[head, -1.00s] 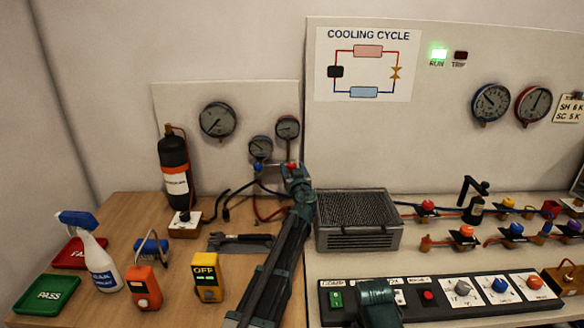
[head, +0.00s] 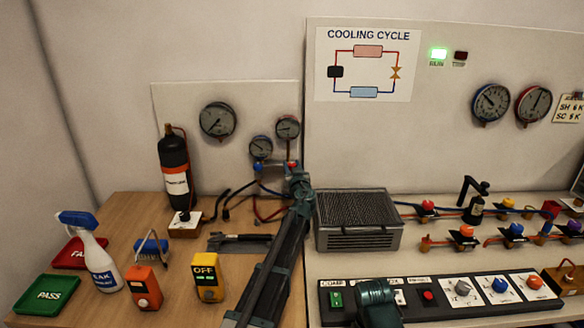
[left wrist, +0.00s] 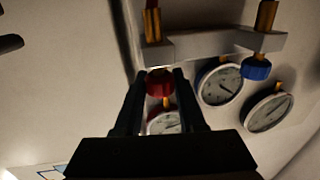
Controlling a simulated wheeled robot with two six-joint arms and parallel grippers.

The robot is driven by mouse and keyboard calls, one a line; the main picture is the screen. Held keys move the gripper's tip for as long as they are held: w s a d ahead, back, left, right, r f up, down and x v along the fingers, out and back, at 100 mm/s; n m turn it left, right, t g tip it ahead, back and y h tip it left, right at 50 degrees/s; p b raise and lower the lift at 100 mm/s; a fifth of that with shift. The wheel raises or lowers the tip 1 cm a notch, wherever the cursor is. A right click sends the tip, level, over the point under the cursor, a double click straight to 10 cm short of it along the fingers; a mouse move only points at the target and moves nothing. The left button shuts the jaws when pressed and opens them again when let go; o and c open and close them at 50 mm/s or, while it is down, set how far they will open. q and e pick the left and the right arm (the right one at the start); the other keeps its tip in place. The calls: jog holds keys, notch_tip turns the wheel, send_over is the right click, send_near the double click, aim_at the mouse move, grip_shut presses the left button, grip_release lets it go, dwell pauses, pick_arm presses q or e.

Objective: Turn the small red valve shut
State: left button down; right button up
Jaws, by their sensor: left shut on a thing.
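The small red valve (head: 292,164) is a round red knob at the right of the small manifold, under two small gauges on the left panel. In the left wrist view the red knob (left wrist: 160,82) sits between my two finger tips. My left gripper (head: 296,174) is shut on it, reaching up from the bottom of the head view. The blue valve (head: 258,167) is on the manifold's left; it also shows in the left wrist view (left wrist: 256,70). My right gripper's fingers are not seen; only a teal part of my right arm shows at the bottom.
The manifold bar (left wrist: 215,45) and a small gauge (left wrist: 220,84) are close to my left fingers. Hoses hang below the manifold. A grey vented box (head: 358,222) stands right of my left arm.

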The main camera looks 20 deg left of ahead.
pick_arm(q)
jog(key=shift+a+m+h, duration=0.1)
jog(key=shift+m+h, duration=0.2)
jog(key=shift+h, duration=0.1)
jog(key=shift+s+m+t+h, duration=0.1)
jog(key=shift+m+t+h, duration=0.35)
jog(key=shift+h, duration=0.35)
jog(key=m+h, duration=0.3)
jog(key=h, duration=0.2)
jog(key=shift+m+t, duration=0.25)
jog(key=shift+t, duration=0.1)
jog(key=shift+m+g+h, duration=0.25)
jog(key=shift+m+h, duration=0.7)
jog(key=shift+h, duration=0.55)
jog(key=shift+m+g+h, duration=0.25)
jog(key=shift+m+h, duration=0.7)
jog(key=shift+h, duration=0.85)
jog(key=c, duration=0.5)
grip_release()
jog(key=shift+r, duration=0.15)
